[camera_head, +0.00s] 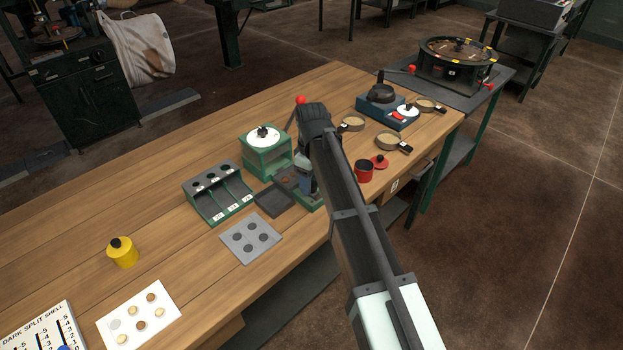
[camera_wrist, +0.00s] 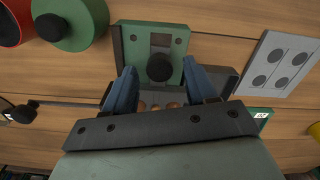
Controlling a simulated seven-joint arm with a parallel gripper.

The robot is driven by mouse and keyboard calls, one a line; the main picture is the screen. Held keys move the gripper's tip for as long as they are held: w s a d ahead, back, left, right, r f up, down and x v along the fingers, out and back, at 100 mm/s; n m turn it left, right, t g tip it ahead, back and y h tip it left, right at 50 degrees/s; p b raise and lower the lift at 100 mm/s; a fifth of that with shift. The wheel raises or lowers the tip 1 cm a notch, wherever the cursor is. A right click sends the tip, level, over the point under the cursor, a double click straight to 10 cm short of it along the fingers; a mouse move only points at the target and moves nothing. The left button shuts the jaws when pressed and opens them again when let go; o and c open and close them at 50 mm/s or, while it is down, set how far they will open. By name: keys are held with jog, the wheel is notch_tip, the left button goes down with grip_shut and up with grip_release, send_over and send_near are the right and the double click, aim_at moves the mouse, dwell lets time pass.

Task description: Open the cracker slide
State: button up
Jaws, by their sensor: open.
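The cracker shows in the wrist view as a green plate (camera_wrist: 133,45) with a dark slot and a round black knob (camera_wrist: 160,68), which I take to be its slide's knob. My gripper (camera_wrist: 160,86) is open, its two blue fingers on either side of the knob and apart from it. Brown round pieces (camera_wrist: 157,106) lie in a dark tray below, partly hidden by my gripper. In the head view my gripper (camera_head: 304,172) points down over the cracker's green base (camera_head: 309,202), which my arm mostly covers. I cannot tell from there how the slide stands.
A green box with a white dial (camera_head: 265,152) and a sloped green rack (camera_head: 217,192) stand close by. A grey card with holes (camera_head: 250,238) lies in front. A red cup (camera_head: 364,171) is to the right. A red-tipped lever (camera_head: 300,100) rises behind my wrist.

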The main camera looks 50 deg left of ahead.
notch_tip(320, 180, up, 14)
dwell(0.6)
jog(key=shift+f, duration=0.1)
dwell(0.4)
